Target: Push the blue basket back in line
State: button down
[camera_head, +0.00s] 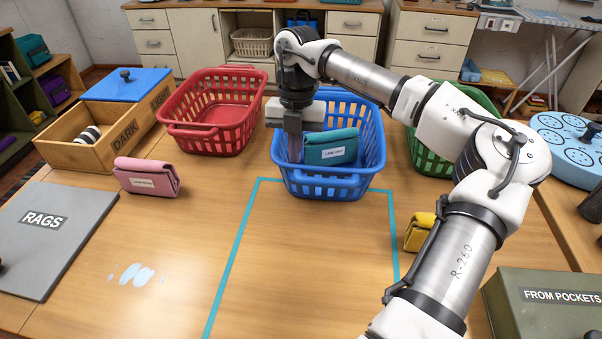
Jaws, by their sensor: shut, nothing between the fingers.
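The blue basket (334,189) stands on the wooden table at the far end of a teal tape outline. Its near edge overlaps the far tape line, and most of it lies beyond that line. A teal wallet (331,150) with a white label lies in it. My gripper (292,158) points down at the left part of the basket, with its fingers shut and empty. The fingertips are inside or right at the left rim; I cannot tell if they touch the wall. My arm hides part of the basket's right and far sides.
A red basket (214,112) stands to the left and a green basket (432,158) to the right, partly behind my arm. A pink wallet (147,178) and yellow wallet (419,232) lie nearby. The area inside the tape (231,262) is clear.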

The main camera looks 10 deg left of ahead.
jog(key=w+p, duration=0.3)
jog(key=w, duration=0.7)
jog(key=shift+w+d+p, duration=0.1)
jog(key=shift+w+p, duration=0.2)
jog(key=shift+w, duration=0.05)
jog(key=shift+w+d+f, duration=0.1)
jog(key=shift+w+f, duration=0.2)
jog(key=shift+w, duration=0.3)
jog(key=shift+r+p, duration=0.95)
jog(key=shift+p, duration=0.05)
notch_tip(320, 180, up, 12)
jog(key=w+b, duration=0.2)
jog(key=shift+r, duration=0.25)
